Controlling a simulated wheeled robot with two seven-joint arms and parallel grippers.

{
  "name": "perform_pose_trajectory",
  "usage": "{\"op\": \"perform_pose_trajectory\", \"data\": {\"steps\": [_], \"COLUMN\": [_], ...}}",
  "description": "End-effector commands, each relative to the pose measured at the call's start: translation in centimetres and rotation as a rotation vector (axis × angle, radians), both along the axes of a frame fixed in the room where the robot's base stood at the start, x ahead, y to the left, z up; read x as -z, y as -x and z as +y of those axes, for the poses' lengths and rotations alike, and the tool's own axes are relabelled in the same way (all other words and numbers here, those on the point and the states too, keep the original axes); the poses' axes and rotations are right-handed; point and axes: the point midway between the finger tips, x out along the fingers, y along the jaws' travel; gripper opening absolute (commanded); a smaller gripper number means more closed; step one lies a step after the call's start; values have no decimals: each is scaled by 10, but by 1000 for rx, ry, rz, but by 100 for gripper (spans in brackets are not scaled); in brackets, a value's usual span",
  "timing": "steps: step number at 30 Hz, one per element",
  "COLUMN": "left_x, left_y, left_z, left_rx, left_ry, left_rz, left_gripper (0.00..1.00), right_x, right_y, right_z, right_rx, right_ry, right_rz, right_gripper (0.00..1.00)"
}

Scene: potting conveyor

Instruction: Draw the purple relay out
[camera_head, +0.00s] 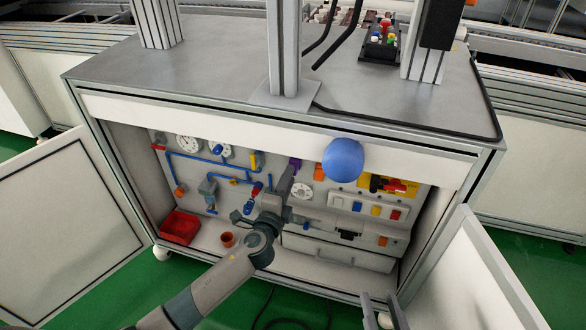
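The purple relay (295,163) shows as a small purple block high on the back panel inside the open cabinet, a little left of the blue dome. My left gripper (285,180) reaches into the cabinet from below, with its grey tip just under the purple block. The tip overlaps the block's lower part, so I cannot tell whether they touch or whether the fingers are parted. My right gripper (385,314) is at the bottom edge of the view, outside the cabinet. Its two fingers are apart with nothing between them.
A blue dome (342,160) hangs over the cabinet's top edge. An orange block (320,172) and a white gauge (302,191) are near the relay. A red bin (180,227) and an orange cup (227,239) stand on the cabinet floor. The open right door (480,275) bounds the right side.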

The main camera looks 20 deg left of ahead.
Motion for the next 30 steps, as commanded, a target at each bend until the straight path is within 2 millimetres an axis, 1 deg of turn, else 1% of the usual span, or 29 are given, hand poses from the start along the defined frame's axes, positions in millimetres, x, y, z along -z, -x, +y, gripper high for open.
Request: {"op": "perform_pose_trajectory", "data": {"steps": [1, 2, 3, 17, 30], "left_x": [0, 0, 0, 0, 0], "left_y": [0, 0, 0, 1, 12], "left_z": [0, 0, 0, 0, 0], "left_rx": [0, 0, 0, 0, 0], "left_ry": [0, 0, 0, 0, 1], "left_rz": [0, 0, 0, 0, 0], "left_gripper": [12, 5, 0, 0, 0], "right_x": [0, 1, 1, 3, -1], "right_y": [0, 0, 0, 0, -1], "right_z": [0, 0, -1, -2, -2], "right_rx": [0, 1, 1, 1, 3], "right_ry": [1, 2, 2, 7, 3], "right_rz": [2, 2, 3, 6, 3], "right_gripper": [31, 31, 31, 31, 31]}}
